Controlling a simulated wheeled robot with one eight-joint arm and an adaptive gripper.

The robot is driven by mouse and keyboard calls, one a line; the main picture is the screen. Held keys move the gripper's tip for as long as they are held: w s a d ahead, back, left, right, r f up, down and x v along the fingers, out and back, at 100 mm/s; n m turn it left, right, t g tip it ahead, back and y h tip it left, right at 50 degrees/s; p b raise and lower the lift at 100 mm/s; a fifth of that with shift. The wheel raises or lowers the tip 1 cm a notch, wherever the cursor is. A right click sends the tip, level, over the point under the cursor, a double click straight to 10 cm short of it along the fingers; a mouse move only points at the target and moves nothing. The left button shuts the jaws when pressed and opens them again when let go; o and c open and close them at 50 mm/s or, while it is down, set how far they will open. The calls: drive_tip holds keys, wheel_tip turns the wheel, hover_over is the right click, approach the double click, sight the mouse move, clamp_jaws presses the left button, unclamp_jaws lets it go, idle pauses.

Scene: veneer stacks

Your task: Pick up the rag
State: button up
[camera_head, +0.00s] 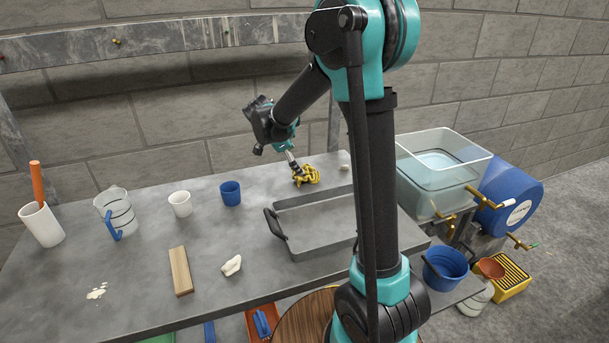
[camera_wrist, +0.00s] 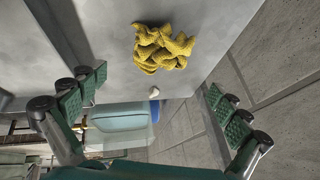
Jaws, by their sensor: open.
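The rag (camera_head: 308,176) is a crumpled yellow cloth near the back edge of the grey table (camera_head: 140,255), just behind the grey tray. In the wrist view the rag (camera_wrist: 163,47) lies on the tabletop, beyond and between the fingertips. My gripper (camera_head: 295,170) reaches down from above, close beside the rag in the head view. In the wrist view my gripper (camera_wrist: 155,95) is open, with its two green-padded fingers wide apart and nothing between them. Whether a fingertip touches the rag cannot be told.
A grey tray (camera_head: 275,222) with a black handle lies in front of the rag. A small pale lump (camera_head: 344,167) is right of it. A blue cup (camera_head: 230,193), white cup (camera_head: 180,204) and wooden block (camera_head: 181,271) stand left. A clear water tank (camera_head: 440,170) is right.

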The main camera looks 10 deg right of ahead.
sight(305, 171)
drive_tip(key=shift+x, duration=3.75)
drive_tip(key=c, duration=0.8)
